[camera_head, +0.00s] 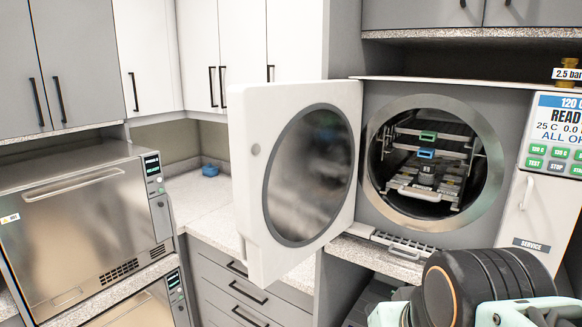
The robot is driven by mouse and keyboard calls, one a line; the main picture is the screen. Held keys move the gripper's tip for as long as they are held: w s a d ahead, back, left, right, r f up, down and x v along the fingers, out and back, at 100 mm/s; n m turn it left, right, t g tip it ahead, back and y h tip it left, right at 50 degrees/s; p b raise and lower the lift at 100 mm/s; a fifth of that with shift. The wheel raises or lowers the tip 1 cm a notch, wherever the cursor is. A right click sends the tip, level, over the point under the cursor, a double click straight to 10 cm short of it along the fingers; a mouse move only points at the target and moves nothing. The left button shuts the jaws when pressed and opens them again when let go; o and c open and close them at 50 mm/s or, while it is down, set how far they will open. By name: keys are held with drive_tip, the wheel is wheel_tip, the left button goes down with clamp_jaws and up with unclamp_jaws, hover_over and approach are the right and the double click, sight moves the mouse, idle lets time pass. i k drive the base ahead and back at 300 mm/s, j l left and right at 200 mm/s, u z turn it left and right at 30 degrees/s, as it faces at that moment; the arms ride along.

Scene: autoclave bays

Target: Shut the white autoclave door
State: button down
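The white autoclave door (244,165) stands wide open, swung out to the left of its chamber. It has a round dark window with a grey ring, facing partly toward me. The round autoclave chamber (482,196) is uncovered, and racks with a green and a blue tag show inside it. A black part of my arm with pale teal pieces fills the bottom right, in front of the shelf below the chamber. No gripper fingers can be made out, and nothing of mine is seen touching the door.
A control panel (553,118) is right of the chamber, above a white service cover (538,218). A vented ledge (405,246) juts out below the chamber. Steel autoclaves (80,230) stand at the left. A counter (200,200) with a small blue item (210,170) lies behind the door.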

sight(295, 146)
drive_tip(key=i+j, duration=0.15)
drive_tip(key=j, duration=0.25)
drive_tip(key=i+j, duration=0.15)
drive_tip(key=j, duration=0.2)
drive_tip(key=i+j, duration=0.15)
drive_tip(key=j, duration=0.25)
drive_tip(key=i+j, duration=0.15)
drive_tip(key=j, duration=0.25)
drive_tip(key=i+j, duration=0.2)
drive_tip(key=j, duration=0.2)
drive_tip(key=i+j, duration=0.15)
drive_tip(key=j, duration=0.2)
drive_tip(key=z, duration=0.4)
drive_tip(key=j+z, duration=0.1)
drive_tip(key=z, duration=0.35)
drive_tip(key=j+z, duration=0.1)
drive_tip(key=z, duration=0.7)
drive_tip(key=i+j+u, duration=0.3)
drive_tip(key=k+z, duration=0.4)
